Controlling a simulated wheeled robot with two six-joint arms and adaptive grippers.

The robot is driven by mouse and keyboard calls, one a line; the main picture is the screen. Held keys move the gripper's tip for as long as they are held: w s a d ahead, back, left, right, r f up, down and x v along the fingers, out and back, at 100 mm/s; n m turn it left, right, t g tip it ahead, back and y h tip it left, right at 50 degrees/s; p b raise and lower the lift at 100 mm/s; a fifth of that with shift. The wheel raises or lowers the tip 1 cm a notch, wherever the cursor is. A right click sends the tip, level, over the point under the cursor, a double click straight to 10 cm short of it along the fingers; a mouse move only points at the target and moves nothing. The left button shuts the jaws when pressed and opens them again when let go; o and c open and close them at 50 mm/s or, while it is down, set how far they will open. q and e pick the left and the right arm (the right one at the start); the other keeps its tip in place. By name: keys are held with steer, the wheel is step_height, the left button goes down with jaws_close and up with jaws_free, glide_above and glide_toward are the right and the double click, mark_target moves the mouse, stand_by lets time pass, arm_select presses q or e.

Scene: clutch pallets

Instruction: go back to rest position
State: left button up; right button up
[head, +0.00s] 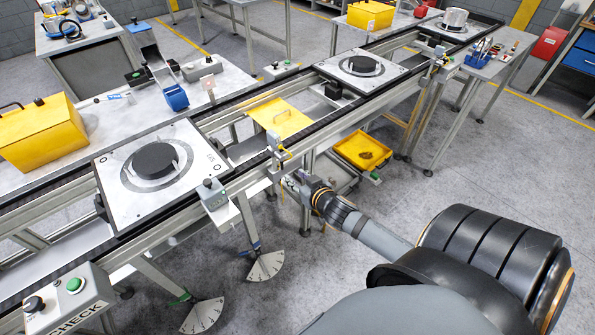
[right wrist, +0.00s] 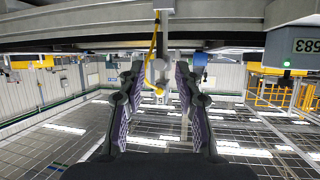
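My right gripper (head: 293,182) is at the end of the arm that comes in from the lower right, beside the near rail of the conveyor. In the right wrist view its two padded fingers (right wrist: 160,78) stand apart, with no held object visible between them. A near pallet (head: 110,172) on the conveyor carries a black clutch disc (head: 155,160). A middle pallet (head: 336,70) carries another black disc (head: 362,64). My left gripper is in neither view.
The conveyor rail (head: 350,108) runs close to my right gripper, with a small sensor bracket (head: 275,140) on it. A yellow bin (head: 362,150) sits below. A CHECK button box (head: 70,300) stands at lower left. The floor (head: 470,180) right of the conveyor is open.

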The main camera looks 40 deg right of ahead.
stand_by(0.4)
steer(key=s+d+f+g, duration=0.2)
steer(key=s+f, duration=0.2)
steer(key=f, duration=0.6)
steer(key=s+d+f+g+h, duration=0.15)
steer(key=s+f, duration=0.35)
steer(key=f, duration=0.5)
steer(key=s+d+f+g+y, duration=0.1)
steer(key=s+d+f+g, duration=0.2)
steer(key=f, duration=0.7)
steer(key=s+a+f+g, duration=0.1)
steer(key=s+a+f, duration=0.2)
steer(key=s+f, duration=0.2)
steer(key=s+a+f+n+g, duration=0.1)
steer(key=s+a+f, duration=0.3)
steer(key=s, duration=0.8)
steer(key=s+a+f+g+y, duration=0.1)
steer(key=s+a+f+g, duration=0.2)
steer(key=s+f, duration=0.4)
steer(key=shift+s+a+n, duration=0.15)
steer(key=shift+s+n, duration=0.25)
steer(key=shift+s, duration=0.6)
steer(key=shift+g, duration=0.25)
